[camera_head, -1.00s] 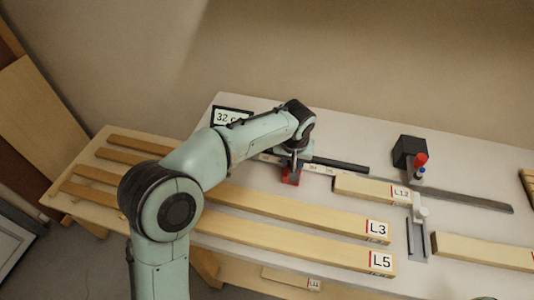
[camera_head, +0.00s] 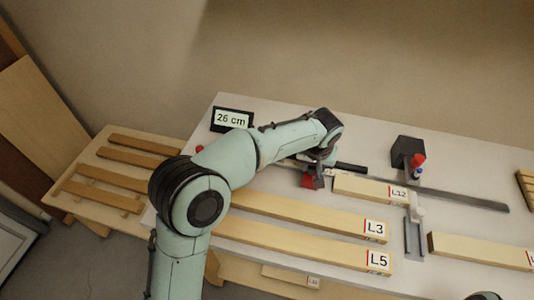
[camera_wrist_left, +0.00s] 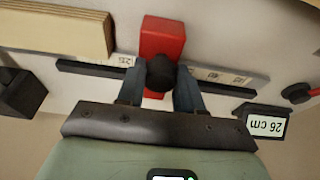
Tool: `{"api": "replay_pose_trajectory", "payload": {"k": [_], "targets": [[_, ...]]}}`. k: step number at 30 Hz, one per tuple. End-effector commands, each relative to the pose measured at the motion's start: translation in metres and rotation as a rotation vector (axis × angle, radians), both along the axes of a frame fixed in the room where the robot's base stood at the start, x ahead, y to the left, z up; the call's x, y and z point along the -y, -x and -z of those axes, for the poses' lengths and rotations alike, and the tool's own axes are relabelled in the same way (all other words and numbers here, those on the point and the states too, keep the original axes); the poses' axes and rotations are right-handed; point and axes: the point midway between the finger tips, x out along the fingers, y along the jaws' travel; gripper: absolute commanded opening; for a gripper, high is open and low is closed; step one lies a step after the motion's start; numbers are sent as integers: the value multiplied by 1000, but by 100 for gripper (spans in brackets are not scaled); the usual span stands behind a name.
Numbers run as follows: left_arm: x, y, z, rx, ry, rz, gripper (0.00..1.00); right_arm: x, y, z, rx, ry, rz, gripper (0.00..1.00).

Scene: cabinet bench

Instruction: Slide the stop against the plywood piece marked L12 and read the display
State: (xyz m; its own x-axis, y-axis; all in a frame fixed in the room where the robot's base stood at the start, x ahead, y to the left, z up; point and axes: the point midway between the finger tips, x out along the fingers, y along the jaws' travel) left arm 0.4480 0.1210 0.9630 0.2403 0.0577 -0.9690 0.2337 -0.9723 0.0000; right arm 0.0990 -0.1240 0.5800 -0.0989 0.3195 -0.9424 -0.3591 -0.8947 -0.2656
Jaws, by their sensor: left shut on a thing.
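The plywood piece marked L12 (camera_head: 368,189) lies along the fence on the bench, its label at the right end. The red stop (camera_head: 311,181) stands on the scale to the left of the piece. My left gripper (camera_head: 316,166) is over the stop. In the left wrist view, my left gripper (camera_wrist_left: 160,82) is shut on the dark knob of the red stop (camera_wrist_left: 162,42). There the stop is apart from the plywood piece (camera_wrist_left: 58,30), with a gap between them. The display (camera_head: 232,119) reads 26 cm. My right gripper does not show.
Long boards marked L3 (camera_head: 310,216) and L5 (camera_head: 300,243) lie in front on the bench. A black block with a red knob (camera_head: 408,152) stands behind the right end of L12. Another board (camera_head: 480,250) lies at right. A slatted surface (camera_head: 110,175) is at left.

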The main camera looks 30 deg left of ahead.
Motion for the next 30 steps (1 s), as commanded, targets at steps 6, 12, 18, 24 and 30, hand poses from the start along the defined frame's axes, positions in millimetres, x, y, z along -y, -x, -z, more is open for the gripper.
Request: {"api": "replay_pose_trajectory", "payload": {"k": [6,12,18,24,30], "targets": [[2,0,0,0,1,1,19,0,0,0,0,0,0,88],[3,0,0,0,0,2,19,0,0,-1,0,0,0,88],[13,-3,-1,0,1,1,19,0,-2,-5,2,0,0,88],[26,-6,-1,0,1,3,19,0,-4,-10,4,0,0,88],[37,-9,-1,0,1,2,19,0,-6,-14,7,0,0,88]]}}
